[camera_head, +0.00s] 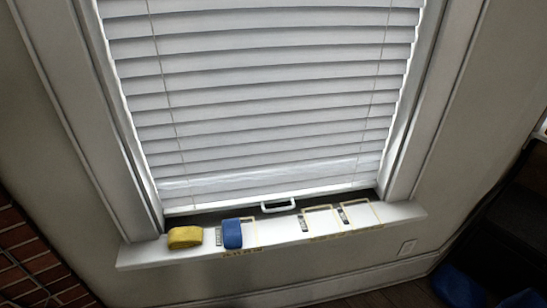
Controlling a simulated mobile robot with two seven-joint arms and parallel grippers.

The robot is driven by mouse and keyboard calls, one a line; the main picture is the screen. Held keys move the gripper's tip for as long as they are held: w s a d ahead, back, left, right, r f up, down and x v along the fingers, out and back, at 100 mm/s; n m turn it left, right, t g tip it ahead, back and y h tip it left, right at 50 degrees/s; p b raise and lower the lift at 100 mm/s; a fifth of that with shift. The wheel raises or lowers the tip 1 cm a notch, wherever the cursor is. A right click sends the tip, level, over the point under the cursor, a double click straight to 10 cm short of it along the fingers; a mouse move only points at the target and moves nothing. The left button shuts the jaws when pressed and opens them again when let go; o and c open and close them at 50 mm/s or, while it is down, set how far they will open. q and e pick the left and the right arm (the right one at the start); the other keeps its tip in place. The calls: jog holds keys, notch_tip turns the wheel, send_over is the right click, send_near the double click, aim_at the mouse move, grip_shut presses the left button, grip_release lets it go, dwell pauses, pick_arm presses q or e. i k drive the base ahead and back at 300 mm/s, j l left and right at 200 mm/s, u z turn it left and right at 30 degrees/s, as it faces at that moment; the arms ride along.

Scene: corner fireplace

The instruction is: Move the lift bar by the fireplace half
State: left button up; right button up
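A window with white slatted blinds (260,110) fills the middle of the view. A white bar-shaped handle (278,205) sits at the middle of the blinds' bottom edge, just above the sill. The blinds hang nearly to the sill, and a dark strip shows below their bottom edge. Two thin cords run down the slats, one left and one right. Neither of my grippers is in view.
The white sill (285,228) holds a yellow block (185,237) and a blue block (232,234) at its left. Yellow outlines with small labels mark its right part. Brick (25,245) stands at lower left. A dark recess with blue shapes (458,287) is at lower right.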

aim_at(260, 200)
jog(key=k+j+u, duration=0.25)
jog(key=u, duration=0.15)
jog(key=k+j+u, duration=0.45)
jog(key=i+l+u, duration=0.1)
jog(key=i, duration=0.45)
jog(key=l, duration=0.1)
